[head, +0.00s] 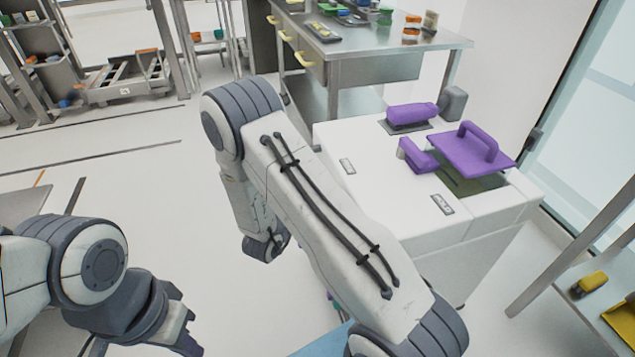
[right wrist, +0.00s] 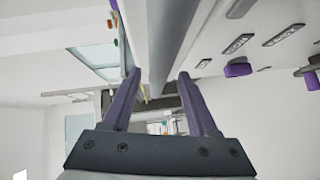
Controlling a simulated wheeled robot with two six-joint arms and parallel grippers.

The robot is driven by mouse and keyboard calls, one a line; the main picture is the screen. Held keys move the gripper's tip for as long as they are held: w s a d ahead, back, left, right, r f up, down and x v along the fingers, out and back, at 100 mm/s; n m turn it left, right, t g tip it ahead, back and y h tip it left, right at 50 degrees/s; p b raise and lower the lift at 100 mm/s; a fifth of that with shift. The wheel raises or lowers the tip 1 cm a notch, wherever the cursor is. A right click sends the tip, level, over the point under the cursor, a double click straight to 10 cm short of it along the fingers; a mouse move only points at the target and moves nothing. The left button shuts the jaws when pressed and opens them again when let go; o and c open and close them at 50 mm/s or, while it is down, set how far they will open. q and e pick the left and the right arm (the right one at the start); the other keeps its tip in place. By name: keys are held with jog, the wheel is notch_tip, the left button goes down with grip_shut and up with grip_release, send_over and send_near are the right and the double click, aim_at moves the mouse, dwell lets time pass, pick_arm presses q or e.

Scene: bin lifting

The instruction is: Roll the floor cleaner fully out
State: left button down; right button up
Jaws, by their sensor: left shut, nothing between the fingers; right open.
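The white, box-shaped machine with purple parts on top, which I take as the floor cleaner (head: 400,200), stands on the floor right of centre in the head view. My left gripper (head: 188,343) is shut and empty at lower left, well apart from it. My right arm crosses in front of the machine and hides its near left side. My right gripper (right wrist: 158,75) is open in the right wrist view. A grey bar (right wrist: 172,35) shows beyond and between its fingertips; I cannot tell whether they touch. In the head view my arm mostly hides this gripper.
A steel worktable (head: 370,45) with drawers stands behind the machine. A glass wall (head: 590,130) and a shelf (head: 590,270) with yellow items are at the right. Racks (head: 125,80) stand at back left. The pale floor (head: 120,165) at left is largely clear.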

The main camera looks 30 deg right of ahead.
jog(key=p+v, duration=0.1)
jog(key=v, duration=0.7)
jog(key=shift+s+a, duration=0.2)
jog(key=shift+a, duration=0.1)
jog(key=shift+w, duration=0.1)
